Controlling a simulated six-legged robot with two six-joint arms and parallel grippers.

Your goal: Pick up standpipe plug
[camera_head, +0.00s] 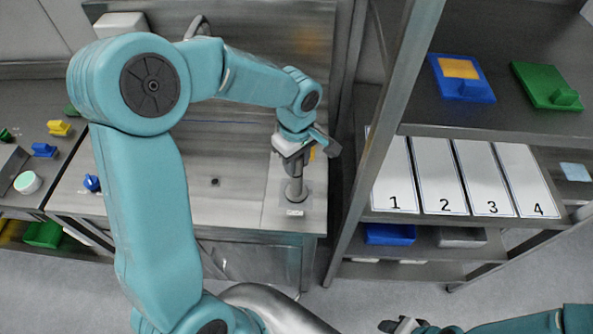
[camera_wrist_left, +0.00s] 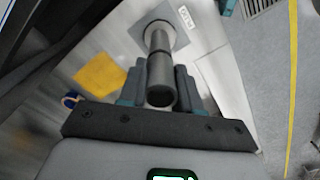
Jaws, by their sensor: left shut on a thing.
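The standpipe plug (camera_head: 295,188) is a grey upright cylinder at the right end of the steel sink unit. Its lower end meets a square plate on the steel top, with a small white label beside it. My left gripper (camera_head: 298,160) comes down over its upper part and is shut on it. In the left wrist view the plug (camera_wrist_left: 160,70) runs between the two dark fingers of the left gripper (camera_wrist_left: 158,88), its foot still at the square plate. My right gripper (camera_head: 402,325) shows only partly at the bottom edge, away from the sink; its jaws are unclear.
A steel rack (camera_head: 480,130) stands right of the sink, with numbered white panels (camera_head: 440,175) and blue and green boards on its shelves. Its upright post is close to my left gripper. A yellow item (camera_wrist_left: 100,75) lies near the plug. Small coloured items sit on the left counter.

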